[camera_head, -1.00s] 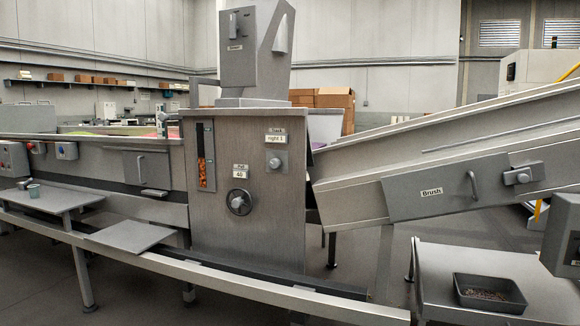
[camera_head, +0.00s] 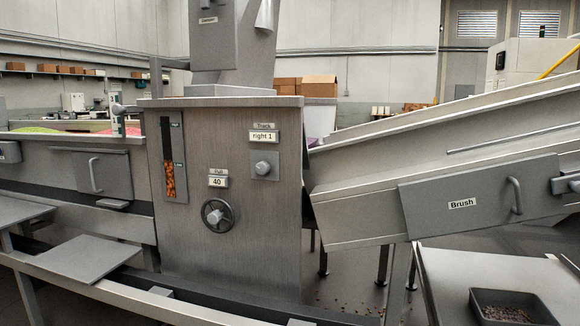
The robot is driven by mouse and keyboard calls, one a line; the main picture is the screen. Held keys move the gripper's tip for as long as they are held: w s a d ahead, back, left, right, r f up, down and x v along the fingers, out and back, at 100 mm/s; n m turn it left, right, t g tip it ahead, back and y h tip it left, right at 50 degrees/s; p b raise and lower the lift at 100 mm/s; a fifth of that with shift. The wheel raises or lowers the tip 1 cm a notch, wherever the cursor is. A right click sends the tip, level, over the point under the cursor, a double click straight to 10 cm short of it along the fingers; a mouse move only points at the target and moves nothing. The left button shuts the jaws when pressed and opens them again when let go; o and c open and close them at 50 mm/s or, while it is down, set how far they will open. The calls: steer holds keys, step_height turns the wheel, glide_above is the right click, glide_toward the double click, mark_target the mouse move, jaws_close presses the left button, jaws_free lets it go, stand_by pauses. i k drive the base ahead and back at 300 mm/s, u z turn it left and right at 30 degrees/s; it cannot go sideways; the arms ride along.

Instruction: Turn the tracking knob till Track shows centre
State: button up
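The tracking knob (camera_head: 263,166) is a small round grey knob on a square plate, on the upper right of the grey cabinet front (camera_head: 240,240). Above it the Track display (camera_head: 264,136) reads "right 1". To its lower left, the Pull display (camera_head: 217,182) reads "40", above a dark handwheel (camera_head: 217,214). My gripper is in no view, and nothing touches the knob.
A sloping conveyor with a "Brush" door (camera_head: 478,200) stands right of the cabinet. A dark tray of small bits (camera_head: 513,293) sits at the lower right. A low rail (camera_head: 80,294) and flat plate (camera_head: 82,262) run in front. Bits lie on the floor.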

mark_target(262, 168)
steer(key=u, duration=0.25)
steer(key=i, duration=0.85)
steer(key=u, duration=0.55)
